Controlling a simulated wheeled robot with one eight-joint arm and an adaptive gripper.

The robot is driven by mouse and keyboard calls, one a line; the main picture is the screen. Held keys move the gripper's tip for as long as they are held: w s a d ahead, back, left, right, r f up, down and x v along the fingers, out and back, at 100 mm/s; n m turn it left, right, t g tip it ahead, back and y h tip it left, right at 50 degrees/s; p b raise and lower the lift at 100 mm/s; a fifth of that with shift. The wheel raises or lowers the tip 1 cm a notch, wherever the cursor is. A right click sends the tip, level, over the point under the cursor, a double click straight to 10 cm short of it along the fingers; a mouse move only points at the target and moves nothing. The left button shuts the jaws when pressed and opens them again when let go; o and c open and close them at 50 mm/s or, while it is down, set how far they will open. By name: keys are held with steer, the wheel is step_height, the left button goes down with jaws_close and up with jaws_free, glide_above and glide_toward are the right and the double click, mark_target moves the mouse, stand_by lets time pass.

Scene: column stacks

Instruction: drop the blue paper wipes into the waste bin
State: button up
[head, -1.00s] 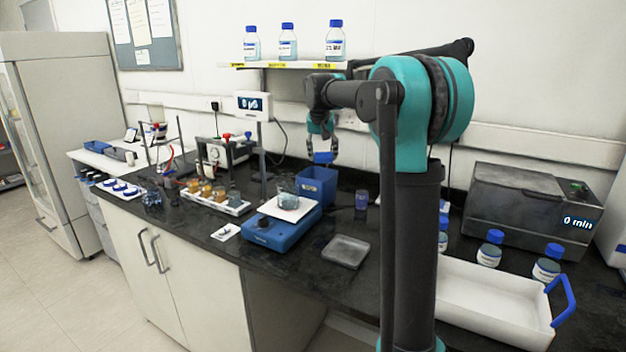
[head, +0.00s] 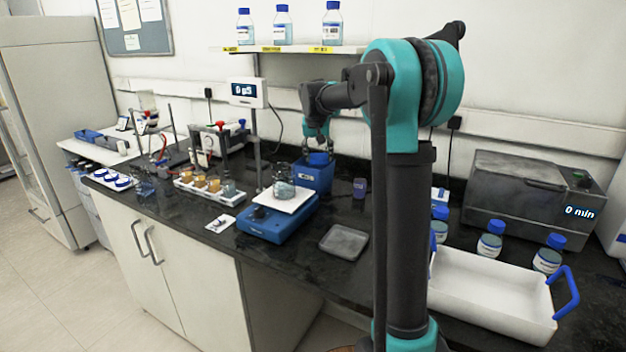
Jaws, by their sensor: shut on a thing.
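My gripper (head: 318,146) is at the back of the bench, fingers pointing down over a blue open-topped bin (head: 312,180). It is shut on a small blue thing, which looks like the blue paper wipes (head: 318,158), at the bin's mouth. The lower part of the wipes seems to be at or just inside the rim; I cannot tell how deep. The bin stands behind the blue balance. Its inside is mostly hidden.
A beaker (head: 283,187) stands on the blue balance (head: 275,220) in front of the bin. A purple-blue cup (head: 360,188) stands right of the bin. A grey tray (head: 343,242) lies nearer. A white tray (head: 490,295) and several bottles are at the right. A bottle shelf (head: 290,49) hangs above.

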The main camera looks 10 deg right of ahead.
steer(key=o, duration=1.2)
steer(key=v, duration=1.2)
steer(key=shift+a, duration=0.1)
